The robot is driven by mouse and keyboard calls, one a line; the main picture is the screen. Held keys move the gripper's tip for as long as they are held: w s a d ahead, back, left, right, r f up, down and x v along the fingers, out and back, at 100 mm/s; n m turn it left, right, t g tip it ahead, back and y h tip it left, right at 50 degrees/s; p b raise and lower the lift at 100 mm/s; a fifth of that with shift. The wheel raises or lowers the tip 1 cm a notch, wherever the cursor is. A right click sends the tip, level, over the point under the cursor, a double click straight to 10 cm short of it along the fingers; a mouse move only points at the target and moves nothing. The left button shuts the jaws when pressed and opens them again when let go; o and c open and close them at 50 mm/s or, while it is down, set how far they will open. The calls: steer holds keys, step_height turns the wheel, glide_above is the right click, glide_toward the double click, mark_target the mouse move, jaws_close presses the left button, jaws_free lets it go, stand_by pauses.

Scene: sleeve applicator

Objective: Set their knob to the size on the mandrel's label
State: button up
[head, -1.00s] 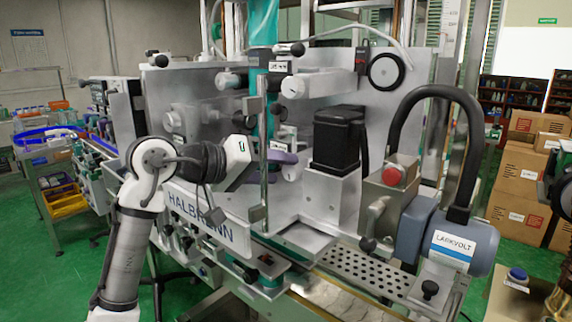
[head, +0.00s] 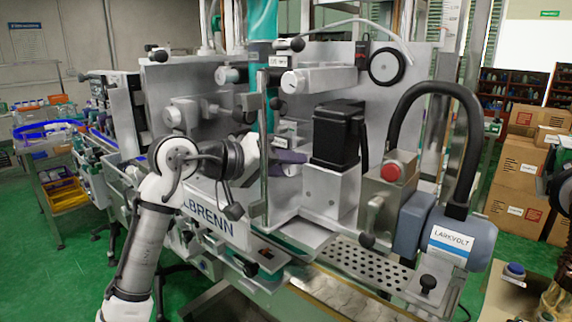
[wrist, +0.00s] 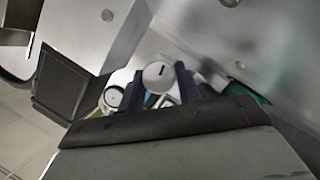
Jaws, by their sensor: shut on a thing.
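My gripper's purple fingers (wrist: 160,92) stand on both sides of a pale round knob (wrist: 158,75) with a short dark mark on its face, in the wrist view. The fingers are shut on it. In the head view my gripper (head: 292,158) reaches into the machine from the left, and the held knob is hidden there. A teal sleeve film (head: 262,22) hangs down the middle of the machine. Small white labels sit near it, one above (head: 281,60) and one lower (head: 283,142), too small to read. I cannot tell which is the mandrel's.
A black box-shaped motor (head: 337,135) stands just right of my gripper. A vertical metal bar (head: 263,150) crosses close in front of it. A red button (head: 391,171) and the blue-grey Larkvolt motor (head: 455,240) are farther right. Green floor (head: 60,290) is open at the left.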

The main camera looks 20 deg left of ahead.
steer(key=shift+n+h+p, duration=0.8)
steer(key=shift+n+p, duration=0.1)
steer(key=shift+n, duration=0.2)
steer(key=shift+a+f+n+h, duration=0.1)
steer(key=shift+n+h, duration=0.2)
steer(key=shift+n, duration=0.4)
steer(key=o, duration=1)
steer(key=b+v, duration=0.2)
steer(key=v, duration=1.1)
steer(key=shift+s+a+b, duration=0.15)
steer(key=shift+s+b, duration=0.25)
